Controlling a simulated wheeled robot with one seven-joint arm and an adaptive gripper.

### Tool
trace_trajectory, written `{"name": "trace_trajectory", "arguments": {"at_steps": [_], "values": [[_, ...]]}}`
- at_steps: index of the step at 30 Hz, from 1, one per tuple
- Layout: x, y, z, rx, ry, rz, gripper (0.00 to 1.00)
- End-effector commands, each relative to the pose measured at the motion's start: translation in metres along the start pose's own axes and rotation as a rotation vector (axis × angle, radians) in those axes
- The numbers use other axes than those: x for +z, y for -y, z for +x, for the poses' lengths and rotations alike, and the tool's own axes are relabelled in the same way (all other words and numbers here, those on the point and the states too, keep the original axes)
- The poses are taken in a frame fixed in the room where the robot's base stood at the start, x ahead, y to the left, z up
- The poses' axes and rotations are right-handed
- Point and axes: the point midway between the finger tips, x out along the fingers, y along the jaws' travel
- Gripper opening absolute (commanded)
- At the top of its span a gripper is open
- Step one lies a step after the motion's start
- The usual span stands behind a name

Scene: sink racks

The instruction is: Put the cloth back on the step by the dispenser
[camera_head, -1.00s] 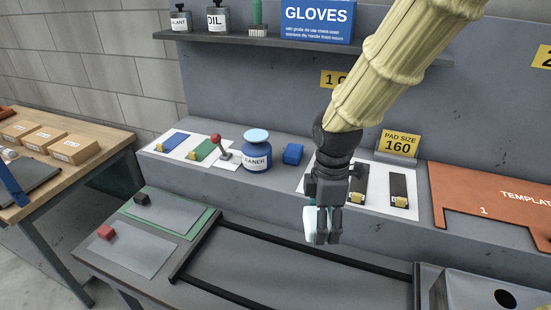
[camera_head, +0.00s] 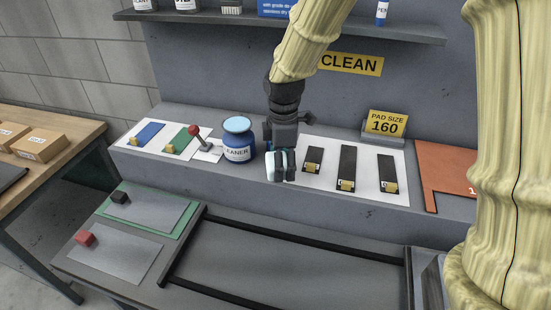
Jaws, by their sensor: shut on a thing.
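My gripper (camera_head: 280,172) is shut on a pale, whitish-teal piece, which I take to be the cloth (camera_head: 277,158). Only small parts of it show between and beside the dark fingers. The gripper points down over the grey step (camera_head: 225,172), just right of the dispenser (camera_head: 238,152), a blue jar with a light blue lid and a CLEANER label. A gap of step shows between jar and gripper. I cannot tell whether the cloth touches the step.
Right of my gripper, a white sheet (camera_head: 325,187) bears several black strips with yellow blocks. Left of the jar are a red-knobbed lever (camera_head: 197,135) and another sheet with blue and green pads. A PAD SIZE sign (camera_head: 385,124) stands behind. A shelf (camera_head: 285,28) overhangs the back.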

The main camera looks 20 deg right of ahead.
Motion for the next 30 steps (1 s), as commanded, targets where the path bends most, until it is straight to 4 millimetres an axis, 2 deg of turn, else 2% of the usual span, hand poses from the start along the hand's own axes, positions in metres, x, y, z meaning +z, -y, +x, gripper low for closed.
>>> {"name": "trace_trajectory", "arguments": {"at_steps": [1,6,10,16,25,30], "values": [[-0.003,-0.01,-0.001,-0.001,0.0,0.001,0.36],[-0.01,-0.036,0.002,-0.001,0.001,0.0,0.36],[-0.013,-0.046,0.004,0.0,0.0,0.001,0.36],[-0.013,-0.047,0.01,-0.003,0.001,0.002,0.36],[-0.013,-0.047,0.037,-0.002,0.0,0.001,0.36],[-0.013,-0.047,0.04,0.0,-0.001,0.001,0.36]]}}
